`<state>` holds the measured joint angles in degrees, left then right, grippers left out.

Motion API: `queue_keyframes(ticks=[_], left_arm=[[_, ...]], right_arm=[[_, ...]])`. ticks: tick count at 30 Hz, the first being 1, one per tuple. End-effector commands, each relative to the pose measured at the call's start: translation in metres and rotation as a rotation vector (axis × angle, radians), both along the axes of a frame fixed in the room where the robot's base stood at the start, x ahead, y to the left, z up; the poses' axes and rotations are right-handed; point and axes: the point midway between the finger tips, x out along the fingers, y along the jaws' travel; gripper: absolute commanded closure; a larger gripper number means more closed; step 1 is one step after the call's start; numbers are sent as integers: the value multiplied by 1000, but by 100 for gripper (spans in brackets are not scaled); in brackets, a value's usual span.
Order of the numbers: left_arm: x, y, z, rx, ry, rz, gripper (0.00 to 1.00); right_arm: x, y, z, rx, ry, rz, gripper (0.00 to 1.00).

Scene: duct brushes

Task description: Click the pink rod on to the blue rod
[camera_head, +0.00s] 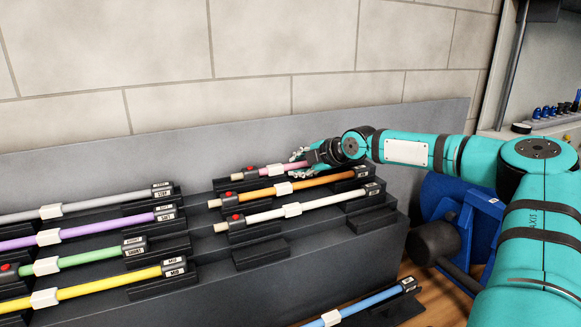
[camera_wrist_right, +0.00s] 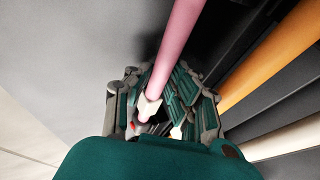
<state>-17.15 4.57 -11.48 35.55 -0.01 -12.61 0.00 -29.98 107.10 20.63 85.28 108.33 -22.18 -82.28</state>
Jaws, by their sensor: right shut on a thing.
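The pink rod (camera_head: 294,166) lies at the back of the right-hand dark rack, its red-button end to the left. My right gripper (camera_head: 301,163) is shut on the pink rod near its white collar. In the right wrist view, the pink rod (camera_wrist_right: 178,52) runs between the fingers (camera_wrist_right: 165,105), and its white collar (camera_wrist_right: 149,106) shows there. The blue rod (camera_head: 372,300) lies low at the right front, with a white collar and a dark labelled end. Its left end is cut off by the frame. My left gripper is out of view.
An orange rod (camera_head: 308,187) and a cream rod (camera_head: 320,204) lie just in front of the pink rod. Grey, purple, green and yellow rods (camera_head: 95,290) lie on the left rack. An empty dark holder (camera_head: 261,254) sits near the rack's front. A black mallet (camera_head: 432,243) is at right.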

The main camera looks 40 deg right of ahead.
Motion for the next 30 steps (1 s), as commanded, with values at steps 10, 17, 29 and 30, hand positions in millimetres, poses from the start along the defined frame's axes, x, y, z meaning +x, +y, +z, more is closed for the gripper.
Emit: queue_keyframes(ticks=[10, 17, 29, 30], left_arm=[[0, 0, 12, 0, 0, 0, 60], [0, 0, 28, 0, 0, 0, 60], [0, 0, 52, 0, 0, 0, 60], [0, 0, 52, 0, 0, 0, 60]], right_arm=[[0, 0, 14, 1, -2, 0, 100], [0, 0, 33, 1, -1, -1, 100], [0, 0, 61, 1, -1, -1, 100], [0, 0, 61, 1, -1, -1, 100]])
